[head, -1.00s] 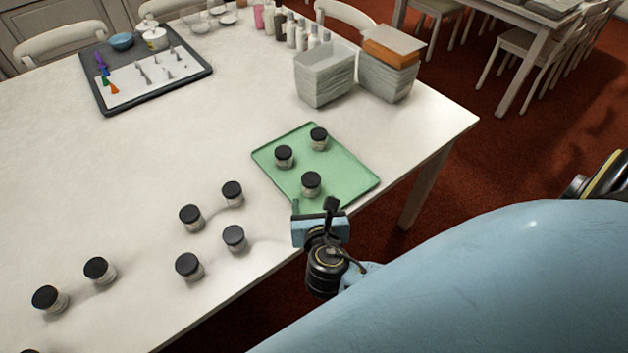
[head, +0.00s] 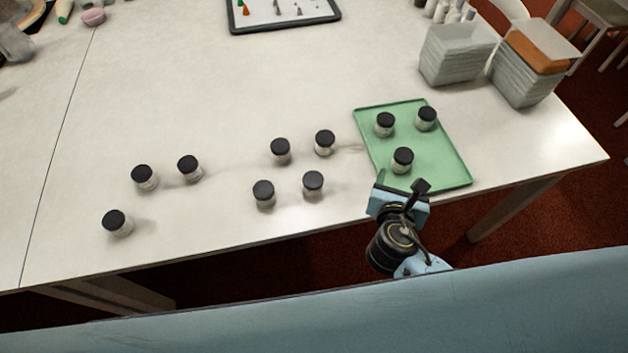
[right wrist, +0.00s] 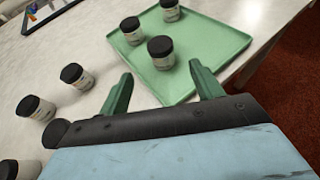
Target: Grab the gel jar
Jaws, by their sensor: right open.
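Several small clear gel jars with black lids stand upright on the white table. Three are on the green tray (head: 440,160): a front jar (head: 402,160), a back-left jar (head: 385,124) and a back-right jar (head: 426,118). Off the tray, the closest to my gripper is a jar (head: 313,183) to its left. My right gripper (head: 400,182) is at the tray's front edge, just in front of the front jar. In the right wrist view its green fingers (right wrist: 162,88) are apart and empty, with the front jar (right wrist: 161,52) beyond them. Which jar the task means cannot be told. My left gripper is not visible.
Other jars stand in a cluster (head: 280,151) and farther left (head: 144,177). Stacked grey containers (head: 455,55) and a second stack with an orange top (head: 530,70) stand behind the tray. A dark-rimmed tray (head: 285,27) lies at the back. The table's front edge is close.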

